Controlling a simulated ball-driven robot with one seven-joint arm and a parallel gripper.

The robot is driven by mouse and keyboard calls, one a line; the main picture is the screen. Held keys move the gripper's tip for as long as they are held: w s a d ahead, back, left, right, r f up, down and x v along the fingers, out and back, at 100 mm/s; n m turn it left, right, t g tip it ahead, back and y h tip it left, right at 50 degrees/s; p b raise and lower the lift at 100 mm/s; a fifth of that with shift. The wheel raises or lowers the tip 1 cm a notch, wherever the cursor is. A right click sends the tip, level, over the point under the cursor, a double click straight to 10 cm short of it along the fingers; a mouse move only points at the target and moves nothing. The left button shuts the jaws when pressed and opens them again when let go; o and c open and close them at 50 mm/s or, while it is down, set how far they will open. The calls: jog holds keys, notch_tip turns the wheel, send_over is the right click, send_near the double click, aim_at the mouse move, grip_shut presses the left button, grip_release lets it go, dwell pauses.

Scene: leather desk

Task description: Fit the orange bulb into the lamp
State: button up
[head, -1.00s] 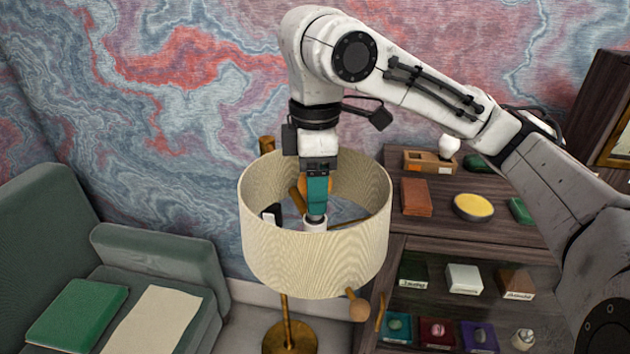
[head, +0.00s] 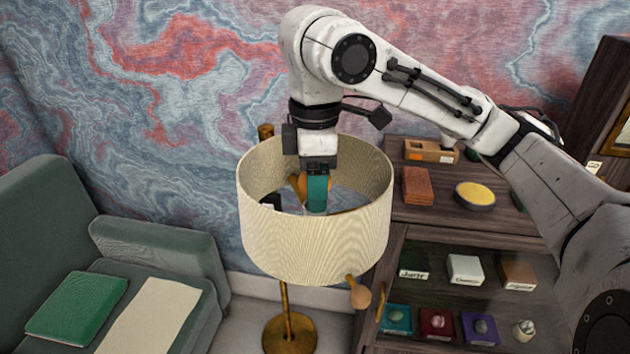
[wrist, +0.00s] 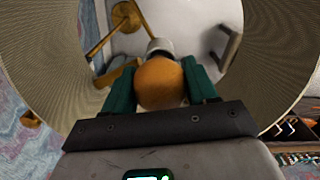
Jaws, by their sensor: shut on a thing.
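The orange bulb (wrist: 158,84) sits between the two teal fingers of my gripper (head: 317,205), which is shut on it. In the wrist view a grey metal part (wrist: 160,47) lies just beyond the bulb; I cannot tell whether it is the bulb's cap or the socket. The lamp has a cream drum shade (head: 315,240), open at the top, on a brass stand (head: 290,335). My fingers reach down inside the shade, roughly at its middle.
A wooden knob (head: 360,297) sticks out below the shade. A dark cabinet (head: 450,235) with small boxes stands right; a green sofa (head: 150,250) stands left.

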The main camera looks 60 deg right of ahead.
jog(key=o, duration=1.1)
jog(key=shift+r, duration=0.15)
jog(key=shift+r+p, duration=3.3)
jog(key=shift+p, duration=0.25)
jog(key=shift+r+p, duration=0.65)
jog(key=shift+r, duration=0.45)
